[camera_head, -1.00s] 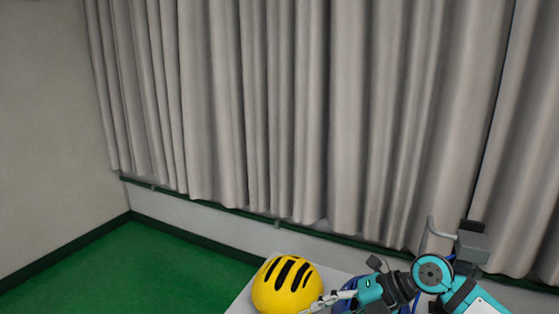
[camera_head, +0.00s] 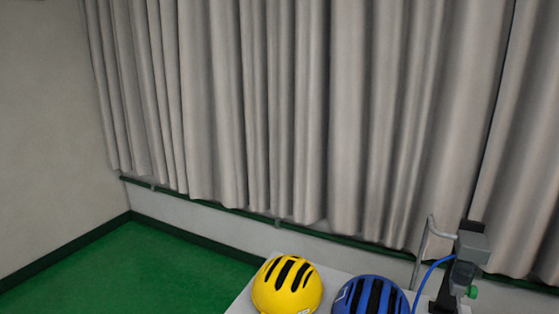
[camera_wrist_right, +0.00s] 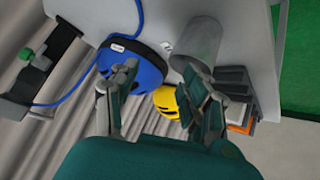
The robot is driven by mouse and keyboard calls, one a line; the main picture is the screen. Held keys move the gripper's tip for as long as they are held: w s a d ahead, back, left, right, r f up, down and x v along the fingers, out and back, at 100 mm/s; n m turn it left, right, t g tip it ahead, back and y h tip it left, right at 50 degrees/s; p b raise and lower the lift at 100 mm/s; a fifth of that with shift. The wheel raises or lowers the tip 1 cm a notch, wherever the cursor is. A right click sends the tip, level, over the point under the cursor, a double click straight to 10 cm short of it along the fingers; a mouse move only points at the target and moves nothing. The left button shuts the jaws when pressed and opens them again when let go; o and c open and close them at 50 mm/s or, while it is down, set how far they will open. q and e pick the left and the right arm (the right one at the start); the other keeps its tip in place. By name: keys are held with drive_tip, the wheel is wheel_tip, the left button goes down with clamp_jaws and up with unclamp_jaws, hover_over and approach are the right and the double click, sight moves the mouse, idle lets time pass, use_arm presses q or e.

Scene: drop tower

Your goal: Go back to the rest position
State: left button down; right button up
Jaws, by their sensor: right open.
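My right gripper (camera_wrist_right: 160,98) shows in the right wrist view with its two fingers spread apart. It is open and nothing sits between the fingertips. Behind the fingers a blue helmet (camera_wrist_right: 136,62) and a yellow helmet (camera_wrist_right: 165,98) rest on a light table (camera_wrist_right: 215,15). In the head view the yellow helmet (camera_head: 287,286) and the blue helmet (camera_head: 370,296) stand side by side at the bottom. Neither gripper shows in the head view. My left gripper is in neither view.
A grey cylinder (camera_wrist_right: 196,43) stands on the table near the right finger. Dark stacked items (camera_wrist_right: 236,85) lie beyond it. A grey device (camera_head: 472,246) with a blue cable is right of the blue helmet. Grey curtains (camera_head: 300,110) hang behind; green floor (camera_head: 130,265) is clear at left.

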drive_tip(key=s+a+f+g+y, duration=0.1)
drive_tip(key=s+f+g, duration=0.2)
drive_tip(key=s, duration=0.4)
drive_tip(key=s+f+g, duration=0.3)
drive_tip(key=s, duration=0.3)
wheel_tip(320, 180, down, 25)
drive_tip(key=s+g, duration=0.1)
drive_tip(key=s, duration=0.1)
drive_tip(key=s+d+f+g, duration=0.1)
drive_tip(key=s+d+f, duration=0.1)
drive_tip(key=s+f, duration=1.3)
drive_tip(key=shift+s+d+f, duration=0.15)
drive_tip(key=shift+d+f, duration=0.2)
drive_tip(key=shift+f, duration=0.35)
